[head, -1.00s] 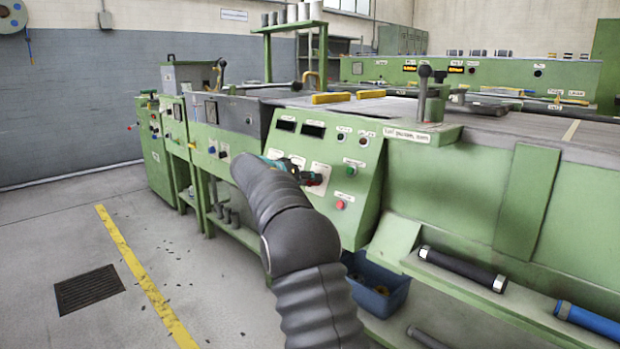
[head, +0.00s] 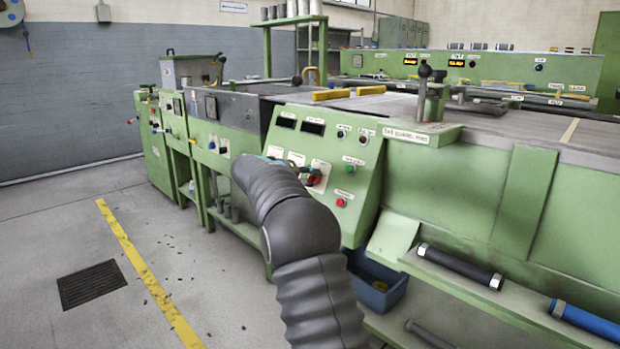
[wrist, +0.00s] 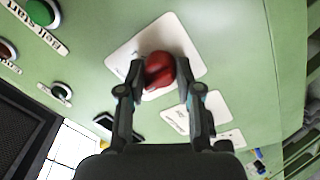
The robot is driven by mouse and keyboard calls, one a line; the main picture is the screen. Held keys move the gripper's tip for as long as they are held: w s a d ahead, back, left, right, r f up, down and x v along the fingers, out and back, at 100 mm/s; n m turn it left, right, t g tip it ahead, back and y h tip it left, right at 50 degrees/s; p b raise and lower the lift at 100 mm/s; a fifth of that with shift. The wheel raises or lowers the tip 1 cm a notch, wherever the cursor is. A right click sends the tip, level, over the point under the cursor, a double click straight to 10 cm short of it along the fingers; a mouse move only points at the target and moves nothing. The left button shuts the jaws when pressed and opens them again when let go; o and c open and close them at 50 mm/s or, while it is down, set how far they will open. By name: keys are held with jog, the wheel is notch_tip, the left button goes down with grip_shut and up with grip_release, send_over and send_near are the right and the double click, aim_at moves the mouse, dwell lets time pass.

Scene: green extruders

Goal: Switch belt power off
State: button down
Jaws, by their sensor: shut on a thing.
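A red rotary knob (wrist: 160,72) sits on a white square plate (wrist: 182,45) on the sloping green panel. My gripper (wrist: 158,80) is shut on the knob, with one dark finger on each side of it in the wrist view. In the head view my gripper (head: 303,172) is at the panel, partly hidden by my grey arm, and a little of the red knob (head: 316,179) shows beyond the fingers. The plate's small lettering is not readable.
A green button (wrist: 42,12) labelled "Belt Start" is on the same panel, with other buttons beside it. A red button (head: 341,202) is lower on the panel. A blue bin (head: 377,288) stands below. The floor (head: 60,220) at the left is open.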

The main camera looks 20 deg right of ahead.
jog(key=c, duration=0.8)
grip_release()
jog(key=v, duration=1.2)
